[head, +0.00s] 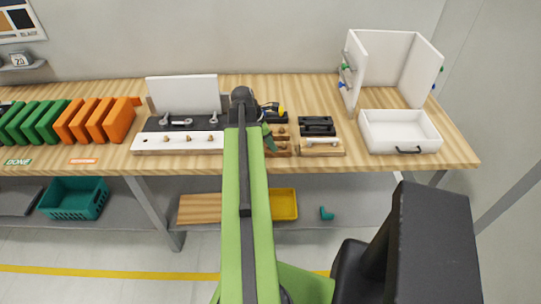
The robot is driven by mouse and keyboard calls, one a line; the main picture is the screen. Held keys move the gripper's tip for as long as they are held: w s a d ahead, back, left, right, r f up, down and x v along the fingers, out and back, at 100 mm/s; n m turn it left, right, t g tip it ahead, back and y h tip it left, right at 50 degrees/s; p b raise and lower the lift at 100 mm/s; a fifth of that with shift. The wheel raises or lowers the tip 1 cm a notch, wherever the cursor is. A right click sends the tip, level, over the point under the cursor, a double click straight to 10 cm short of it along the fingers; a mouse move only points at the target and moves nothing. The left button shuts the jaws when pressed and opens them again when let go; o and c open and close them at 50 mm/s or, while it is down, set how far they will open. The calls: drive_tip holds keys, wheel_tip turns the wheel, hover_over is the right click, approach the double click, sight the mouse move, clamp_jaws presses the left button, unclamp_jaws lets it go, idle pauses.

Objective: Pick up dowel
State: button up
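Several small wooden dowels stand in or on the white strip at the front of the black fixture; one dowel (189,138) is near the strip's middle and another dowel (211,139) is closer to my arm. The white strip (150,143) lies along the bench's front part. My green arm reaches over the bench just right of the strip. My gripper (269,138) is mostly hidden behind the arm; only a small green and dark part shows beside it. I cannot tell whether it is open, or whether it holds anything.
The wooden bench (455,157) carries orange panels (118,118) and green panels (45,122) at left. A white upright board (183,94) stands behind the strip. At right are black-handled blocks (317,126), a white drawer (400,133) and an open white cabinet (385,60). Bins sit below.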

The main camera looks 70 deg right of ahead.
clamp_jaws()
idle(0.3)
drive_tip(key=shift+r, duration=0.15)
drive_tip(key=shift+r+p, duration=0.3)
drive_tip(key=shift+p, duration=0.25)
wheel_tip(320, 180, up, 4)
drive_tip(key=p, duration=0.3)
drive_tip(key=shift+f+p, duration=0.1)
drive_tip(key=shift+p, duration=0.3)
drive_tip(key=s+r+p, duration=0.6)
drive_tip(key=s, duration=0.5)
drive_tip(key=shift+s+a+r, duration=0.2)
drive_tip(key=shift+s+a, duration=0.05)
drive_tip(key=shift+s, duration=0.05)
